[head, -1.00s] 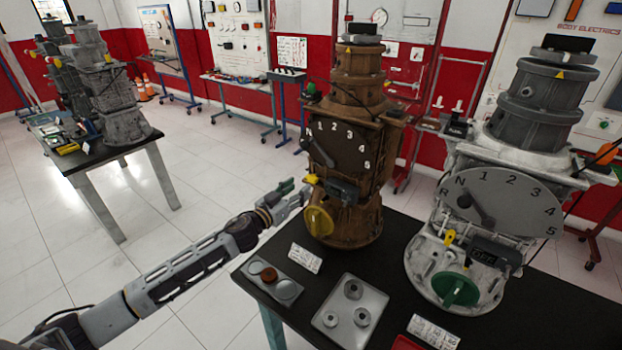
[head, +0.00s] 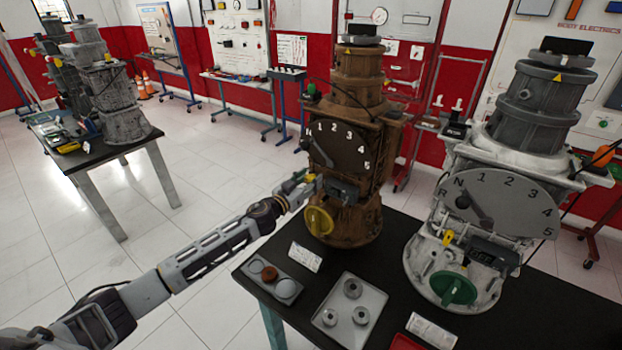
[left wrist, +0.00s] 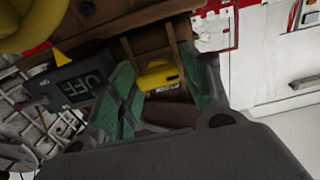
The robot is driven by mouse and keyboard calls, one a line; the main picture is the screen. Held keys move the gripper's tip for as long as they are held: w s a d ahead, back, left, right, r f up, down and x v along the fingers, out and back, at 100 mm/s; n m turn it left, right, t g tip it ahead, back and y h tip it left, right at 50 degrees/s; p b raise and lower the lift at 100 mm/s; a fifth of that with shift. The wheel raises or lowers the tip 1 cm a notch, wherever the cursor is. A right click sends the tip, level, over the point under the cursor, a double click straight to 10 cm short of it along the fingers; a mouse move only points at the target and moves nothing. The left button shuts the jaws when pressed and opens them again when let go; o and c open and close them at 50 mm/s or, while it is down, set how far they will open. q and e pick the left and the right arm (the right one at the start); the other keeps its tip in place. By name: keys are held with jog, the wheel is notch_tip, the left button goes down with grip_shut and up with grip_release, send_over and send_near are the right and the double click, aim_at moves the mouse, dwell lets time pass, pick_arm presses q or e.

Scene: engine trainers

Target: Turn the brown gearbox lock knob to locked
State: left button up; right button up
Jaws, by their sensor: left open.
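The brown gearbox (head: 352,130) stands upright on the black table, with a numbered dial (head: 338,148) and a large yellow knob (head: 319,221) low on its front. The left wrist view shows a small yellow knob (left wrist: 160,75), apparently the lock knob, on the brown housing. My left gripper (left wrist: 164,88) is open, with its green finger pads on either side of this small knob; whether they touch it I cannot tell. In the head view the left gripper (head: 298,184) is at the gearbox's left front and largely covers the small knob. My right gripper is not in view.
A display reading OFF (left wrist: 85,85) sits close beside the left fingers. A grey gearbox (head: 500,200) with a green knob stands to the right. A tray with a brown disc (head: 272,275) and a tray of rings (head: 350,312) lie in front.

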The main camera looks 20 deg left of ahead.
pick_arm(q)
jog(key=shift+w+d, duration=0.15)
jog(key=shift+w, duration=0.35)
jog(key=shift+c, duration=0.2)
jog(key=c, duration=0.7)
